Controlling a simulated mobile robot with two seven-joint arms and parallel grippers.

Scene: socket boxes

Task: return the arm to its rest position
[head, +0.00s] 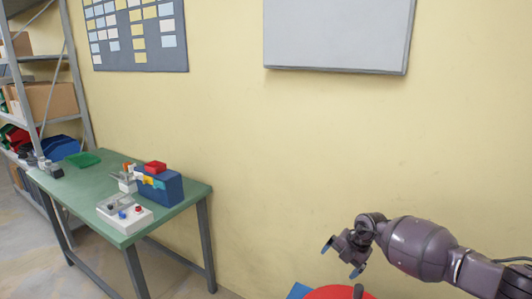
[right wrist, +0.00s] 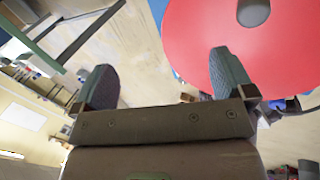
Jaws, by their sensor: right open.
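My right arm comes in from the right in the head view, in front of the yellow wall. Its gripper (head: 342,257) is open, with its two fingers spread apart. In the right wrist view the gripper (right wrist: 165,80) is also open, and nothing shows between its fingers. A red round surface (right wrist: 205,40) fills the upper right there, close to the right finger. In the head view this red surface (head: 338,293) lies just below the gripper at the bottom edge. My left gripper is not in view.
A green table (head: 88,188) stands at the left with a blue box (head: 165,190), a white button box (head: 128,215) and a green tray (head: 83,159). A metal shelf (head: 75,75) stands behind it. Open floor and bare wall lie between the table and my right gripper.

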